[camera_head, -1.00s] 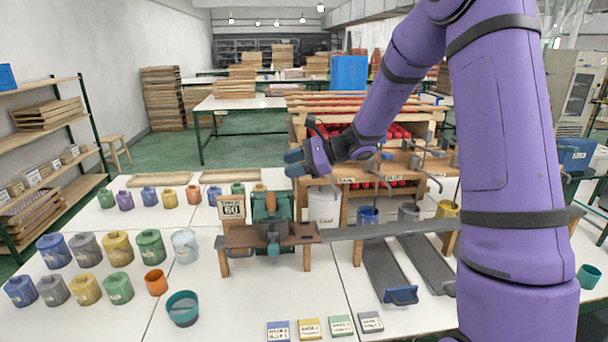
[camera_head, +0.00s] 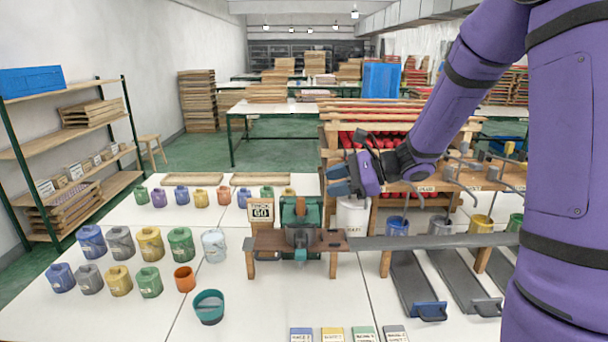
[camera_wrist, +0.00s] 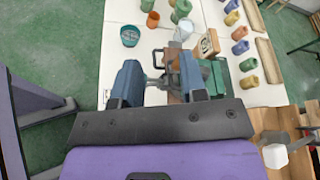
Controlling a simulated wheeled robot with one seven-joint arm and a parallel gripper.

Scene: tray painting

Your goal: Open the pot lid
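Several lidded paint pots stand on the white table in the head view, among them a blue pot (camera_head: 91,241), a yellow pot (camera_head: 150,244), a green pot (camera_head: 181,244) and a pale pot (camera_head: 214,245). A large white container (camera_head: 352,215) stands beside the green-and-dark press. I cannot tell which pot is meant. My gripper (camera_head: 340,180) is in the air above and near the white container, apart from the pots. In the wrist view its two fingers (camera_wrist: 160,80) are spread, with no object seen held between them.
The press (camera_head: 300,218) stands on a wooden stand with a long grey bar (camera_head: 430,242) to its right. A teal bowl (camera_head: 209,307) and an orange cup (camera_head: 185,279) are at front left. Small labelled cards (camera_head: 333,334) lie at the front edge. The table centre front is clear.

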